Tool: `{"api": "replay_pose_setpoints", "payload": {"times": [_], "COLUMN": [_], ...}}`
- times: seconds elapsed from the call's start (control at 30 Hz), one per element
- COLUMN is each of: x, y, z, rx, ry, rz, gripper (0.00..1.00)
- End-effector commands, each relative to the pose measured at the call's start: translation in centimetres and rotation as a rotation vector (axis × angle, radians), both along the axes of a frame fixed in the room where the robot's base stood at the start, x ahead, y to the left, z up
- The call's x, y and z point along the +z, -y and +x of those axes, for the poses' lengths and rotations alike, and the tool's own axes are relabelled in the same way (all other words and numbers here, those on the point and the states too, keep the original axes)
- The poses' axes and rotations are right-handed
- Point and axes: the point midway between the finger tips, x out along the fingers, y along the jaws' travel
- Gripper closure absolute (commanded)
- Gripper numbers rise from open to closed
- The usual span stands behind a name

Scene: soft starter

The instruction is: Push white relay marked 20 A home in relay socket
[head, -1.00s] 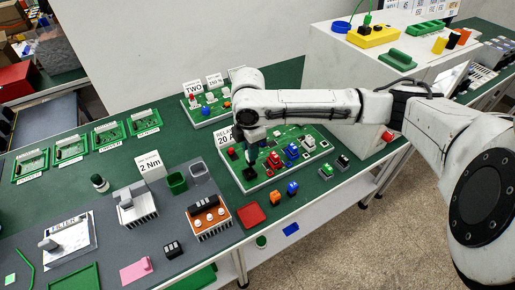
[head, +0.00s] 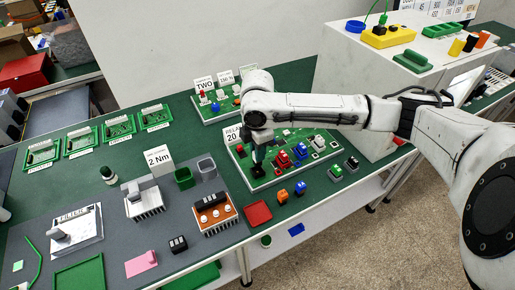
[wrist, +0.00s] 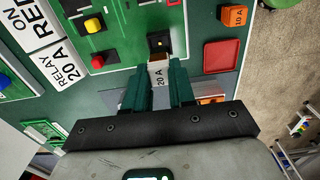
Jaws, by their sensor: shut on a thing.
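In the wrist view my gripper (wrist: 160,82) is shut on a white relay (wrist: 159,73) marked 20 A. The relay's far end meets or overlaps the black relay socket (wrist: 158,43) on the green board; I cannot tell how deep it sits. In the head view my gripper (head: 257,165) points down over the near left part of the board (head: 274,182), by the sign reading RELAY 20 A (head: 232,135). My gripper hides the relay and socket there.
Red, blue and white parts (head: 299,152) stand on the board right of my gripper. An orange block (head: 283,196), a blue block (head: 300,188) and a red tray (head: 258,213) lie by the table's front edge. A finned module (head: 213,213) stands to the left.

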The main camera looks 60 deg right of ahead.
Motion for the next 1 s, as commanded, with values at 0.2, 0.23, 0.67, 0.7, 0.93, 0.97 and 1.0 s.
{"api": "replay_pose_setpoints", "payload": {"times": [0.2, 0.23, 0.67, 0.7, 0.93, 0.97, 1.0], "x": [-1.6, -1.7, -1.8, -1.8, -1.8, -1.7, -1.7], "y": [0.0, 0.0, 0.0, 0.0, 0.0, 0.0, 0.0], "z": [0.0, 0.0, 0.0, 0.0, 0.0, 0.0, 0.0], "rx": [0.0, 0.0, 0.0, 0.0, -0.001, -0.001, -0.001], "ry": [-0.001, -0.001, -0.001, -0.001, -0.001, -0.001, -0.001], "rz": [0.001, 0.001, -0.001, -0.001, 0.001, 0.001, 0.001], "gripper": [1.0, 1.0, 1.0, 1.0, 1.0, 1.0, 1.0]}}
